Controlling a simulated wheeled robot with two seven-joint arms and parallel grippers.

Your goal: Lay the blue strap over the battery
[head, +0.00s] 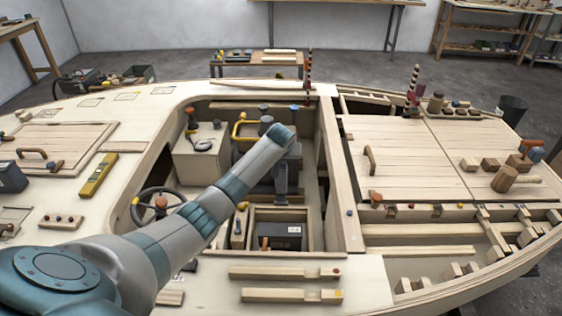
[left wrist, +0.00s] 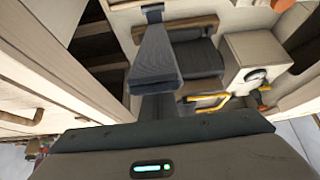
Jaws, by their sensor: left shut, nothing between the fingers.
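The battery (head: 285,232) appears to be the dark box with a small white label, in a wooden compartment at the near side of the open cockpit. My left gripper (head: 281,204) points down over the cockpit, behind the battery in the head view. In the left wrist view its narrow grey fingers (left wrist: 153,18) are together, with nothing seen between them. I cannot pick out the blue strap with certainty in either view. My forearm crosses the cockpit and hides part of it. My right gripper is in neither view.
The cockpit has raised wooden edges (head: 330,150) around it. Inside are a pale box with a round gauge (head: 202,145), a yellow handle (head: 237,128) and a steering wheel (head: 158,204). Two notched wooden bars (head: 285,273) lie on the near deck. A yellow tool (head: 98,175) lies left.

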